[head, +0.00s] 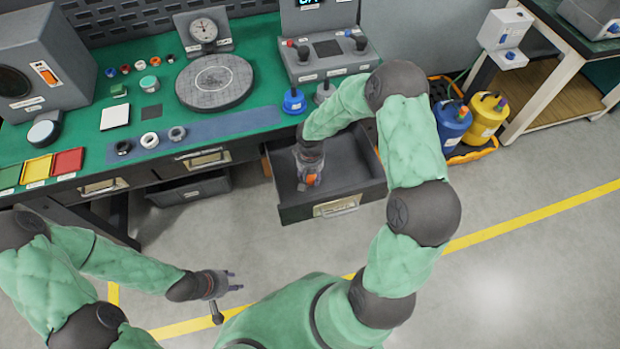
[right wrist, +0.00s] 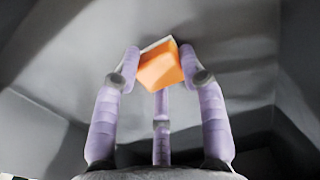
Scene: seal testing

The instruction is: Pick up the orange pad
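The orange pad (right wrist: 160,67) is a small orange block with a pale edge, tilted between the fingers of my right gripper (right wrist: 161,75). The side fingers touch it left and right, and a third finger stands below it. In the head view my right gripper (head: 309,179) reaches down inside the open grey drawer (head: 350,160), with a bit of the orange pad (head: 312,181) showing at its fingertips. Whether the pad is clear of the drawer floor cannot be told. My left gripper (head: 233,282) is empty, fingers apart, over the floor at lower left.
The drawer front with its handle (head: 337,206) and side walls surround my right gripper. Above is the green bench (head: 250,45) with a round plate (head: 214,82), rings and a blue weight (head: 294,101). Yellow (head: 485,119) and blue canisters stand to the right.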

